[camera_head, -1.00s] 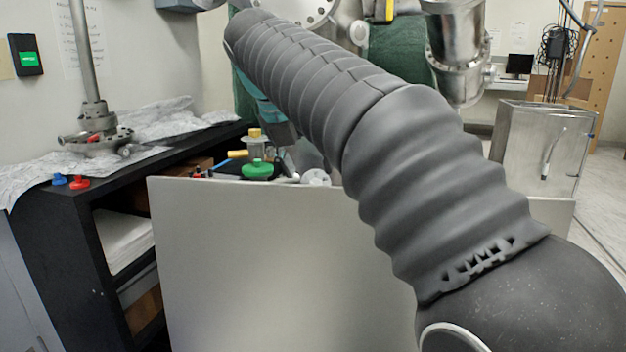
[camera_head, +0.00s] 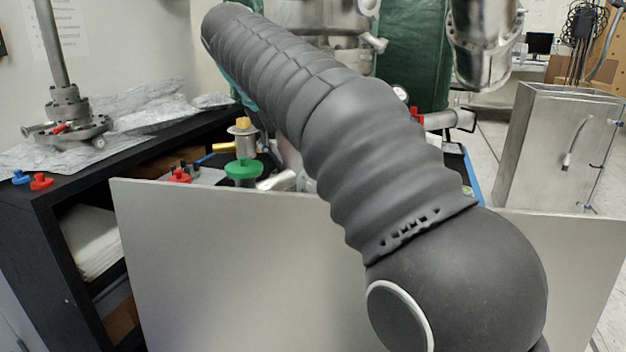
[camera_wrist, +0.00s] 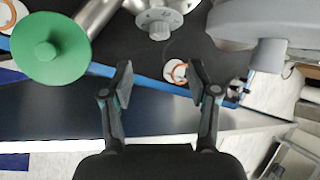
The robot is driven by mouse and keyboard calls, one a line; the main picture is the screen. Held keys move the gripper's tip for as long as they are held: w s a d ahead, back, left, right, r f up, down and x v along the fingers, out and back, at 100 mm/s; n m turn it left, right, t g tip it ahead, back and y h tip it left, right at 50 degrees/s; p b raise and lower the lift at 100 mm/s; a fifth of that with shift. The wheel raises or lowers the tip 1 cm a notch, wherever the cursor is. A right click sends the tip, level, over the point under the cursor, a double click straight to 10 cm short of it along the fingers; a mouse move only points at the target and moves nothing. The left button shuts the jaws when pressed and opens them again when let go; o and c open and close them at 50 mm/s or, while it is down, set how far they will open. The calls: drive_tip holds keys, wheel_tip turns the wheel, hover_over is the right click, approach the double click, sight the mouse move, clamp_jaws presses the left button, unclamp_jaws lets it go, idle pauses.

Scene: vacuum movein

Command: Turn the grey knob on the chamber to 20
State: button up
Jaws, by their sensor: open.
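The grey knob (camera_wrist: 158,20) shows at the top of the wrist view, a round grey dial with marks on its face and a lobed grip, too small to read. It sits beside a metal cylinder. My gripper (camera_wrist: 160,85) is open and empty; its two fingers are spread below the knob in the picture, apart from it. In the head view my arm crosses the middle and hides my gripper. I cannot make out the grey knob there.
A green knob (camera_wrist: 48,48) is left of the grey knob; a green knob also shows in the head view (camera_head: 243,169). A big grey rounded part (camera_wrist: 262,22) is at the right. A pale panel (camera_head: 230,270) stands in front. Red and blue knobs lie on the black shelf (camera_head: 130,160).

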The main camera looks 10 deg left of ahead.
sight(311, 191)
drive_tip(key=x, duration=1)
drive_tip(key=shift+w+f, duration=0.2)
drive_tip(key=shift+f, duration=0.15)
clamp_jaws()
drive_tip(key=shift+d+m+y, duration=0.15)
drive_tip(key=shift+m+y, duration=0.25)
drive_tip(key=shift+y, duration=0.2)
unclamp_jaws()
